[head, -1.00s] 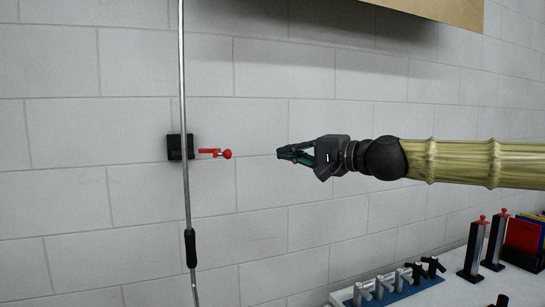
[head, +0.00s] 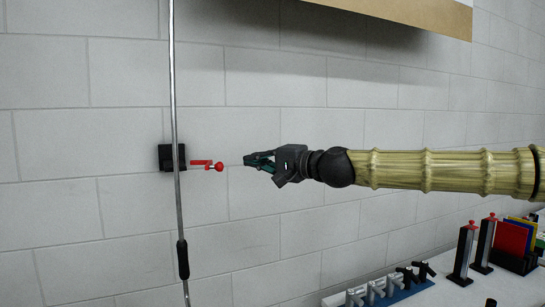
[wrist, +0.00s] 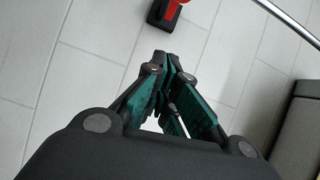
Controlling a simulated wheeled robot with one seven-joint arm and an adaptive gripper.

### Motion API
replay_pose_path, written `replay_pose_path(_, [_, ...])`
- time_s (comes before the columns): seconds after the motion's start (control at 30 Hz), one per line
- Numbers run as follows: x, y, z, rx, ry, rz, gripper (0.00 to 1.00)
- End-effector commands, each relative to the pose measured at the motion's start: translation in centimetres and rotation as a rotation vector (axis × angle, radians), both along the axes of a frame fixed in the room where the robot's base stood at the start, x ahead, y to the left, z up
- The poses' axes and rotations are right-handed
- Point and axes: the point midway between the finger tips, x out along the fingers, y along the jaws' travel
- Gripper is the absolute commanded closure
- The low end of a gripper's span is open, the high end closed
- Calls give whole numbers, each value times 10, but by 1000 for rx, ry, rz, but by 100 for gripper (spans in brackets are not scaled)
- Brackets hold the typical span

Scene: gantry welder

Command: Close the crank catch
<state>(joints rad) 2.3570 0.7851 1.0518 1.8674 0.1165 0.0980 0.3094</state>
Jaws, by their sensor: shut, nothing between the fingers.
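The crank catch is a black block (head: 166,157) on the tiled wall, with a red arm and round red knob (head: 219,167) sticking out to the right. In the wrist view its red part (wrist: 174,9) and black base (wrist: 165,22) show at the top edge, partly cut off. My gripper (head: 246,160) is shut and empty. It points left at about knob height, a short gap to the right of the knob and not touching it. In the wrist view its fingertips (wrist: 168,60) meet below the catch.
A thin metal rod with a black grip (head: 182,259) hangs in front of the catch's block. A wooden panel (head: 420,15) is above. At lower right a bench (head: 330,299) carries a blue rack (head: 408,293) of several fittings and red-topped posts (head: 464,252).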

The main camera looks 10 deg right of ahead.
Motion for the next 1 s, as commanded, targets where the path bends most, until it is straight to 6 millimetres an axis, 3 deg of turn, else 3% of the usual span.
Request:
replay_pose_path(0.07, [7,9,1,0,2,2,100])
replay_pose_path(0.33, [-12,35,-2,0,2,4,100])
replay_pose_path(0.77, [-16,41,-5,1,-1,1,100])
replay_pose_path(0.8, [-16,15,-4,5,-1,-5,100])
replay_pose_path(1.0, [-16,43,-5,0,0,-1,100])
